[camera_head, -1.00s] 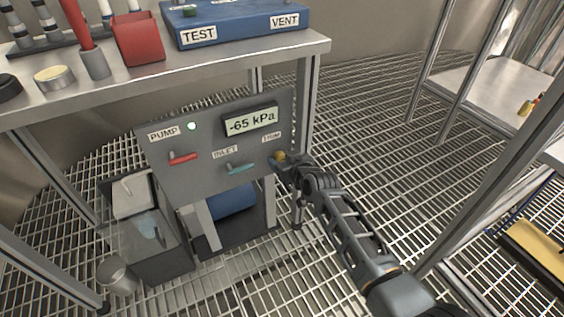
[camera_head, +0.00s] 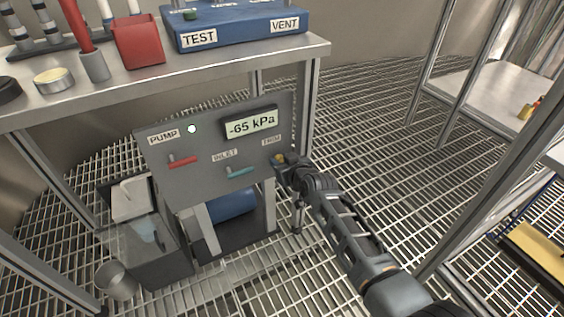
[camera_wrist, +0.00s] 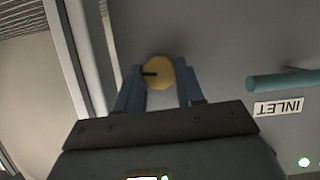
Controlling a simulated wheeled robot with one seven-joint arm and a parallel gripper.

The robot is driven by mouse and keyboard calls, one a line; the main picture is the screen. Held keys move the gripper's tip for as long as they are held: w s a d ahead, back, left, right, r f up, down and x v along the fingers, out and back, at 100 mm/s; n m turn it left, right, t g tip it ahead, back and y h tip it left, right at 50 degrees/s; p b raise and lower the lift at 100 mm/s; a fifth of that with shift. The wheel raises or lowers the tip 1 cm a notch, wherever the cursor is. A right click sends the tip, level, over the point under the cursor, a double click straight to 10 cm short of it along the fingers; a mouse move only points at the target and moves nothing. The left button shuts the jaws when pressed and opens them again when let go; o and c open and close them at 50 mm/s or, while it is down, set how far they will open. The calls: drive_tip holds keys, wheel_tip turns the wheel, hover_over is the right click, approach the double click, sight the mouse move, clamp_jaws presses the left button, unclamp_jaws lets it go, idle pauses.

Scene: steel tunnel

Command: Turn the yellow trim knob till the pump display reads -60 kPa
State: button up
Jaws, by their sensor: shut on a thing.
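The yellow trim knob (camera_head: 279,158) is at the right side of the grey pump panel (camera_head: 205,178), under the TRIM label. My gripper (camera_head: 287,163) is at the knob and partly hides it in the head view. In the wrist view the round knob (camera_wrist: 157,76) with a dark pointer line sits between the two blue fingers of my gripper (camera_wrist: 160,88), which is shut on it. The pump display (camera_head: 250,124) reads -65 kPa. A pale green lamp (camera_head: 191,129) is lit beside the PUMP label.
A red lever (camera_head: 184,160) and a teal inlet lever (camera_head: 240,172) are on the same panel; the teal one (camera_wrist: 283,81) is right of my fingers in the wrist view. A steel bench (camera_head: 200,75) with a blue box (camera_head: 240,25) stands above. Open grating floor lies to the right.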

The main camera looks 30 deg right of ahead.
drive_tip(key=shift+d+f+m+y+b, duration=0.15)
drive_tip(key=shift+f+m+y+b, duration=0.3)
drive_tip(key=shift+b, duration=0.95)
drive_tip(key=shift+r+m+y+b, duration=0.45)
drive_tip(key=shift+m+b, duration=0.35)
drive_tip(key=shift+m, duration=0.05)
drive_tip(key=o, duration=1)
drive_tip(key=p+v, duration=0.3)
drive_tip(key=v, duration=0.4)
drive_tip(key=shift+s+r, duration=0.15)
drive_tip(key=shift+s, duration=0.2)
